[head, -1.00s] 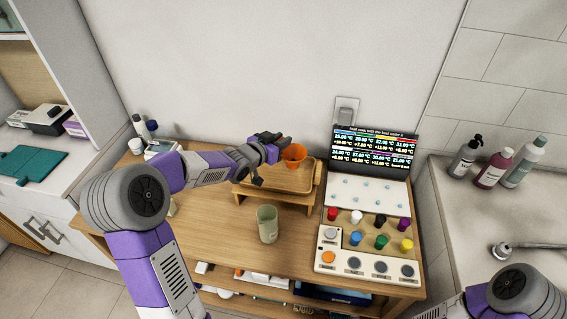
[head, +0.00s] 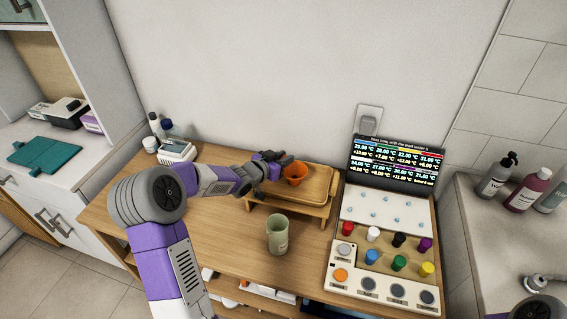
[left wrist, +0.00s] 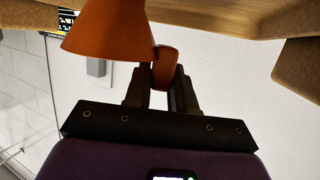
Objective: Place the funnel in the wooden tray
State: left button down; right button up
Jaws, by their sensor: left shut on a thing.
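The orange funnel (head: 295,172) is over the wooden tray (head: 318,196), which rests on a low wooden stand on the table. My left gripper (head: 272,170) reaches in from the left and is shut on a small orange tab on the funnel's side. In the left wrist view the funnel (left wrist: 112,30) shows large, with its tab between the fingers (left wrist: 163,85). I cannot tell whether the funnel touches the tray's floor. My right gripper is out of view.
A pale green cup (head: 277,236) stands in front of the stand. A panel with coloured knobs (head: 385,250) and a screen (head: 398,160) is to the right. Small bottles (head: 160,127) stand at the back left. The wall is close behind the tray.

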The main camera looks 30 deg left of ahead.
pick_arm(q)
jog(key=shift+f, duration=0.15)
jog(key=shift+f, duration=0.15)
jog(key=c, duration=0.9)
grip_release()
jog(key=shift+c, duration=0.2)
jog(key=shift+s+r, duration=0.15)
jog(key=shift+r, duration=0.25)
jog(key=p+v, duration=0.3)
jog(key=v, duration=0.8)
jog(key=shift+s, duration=0.35)
jog(key=shift+a, duration=0.1)
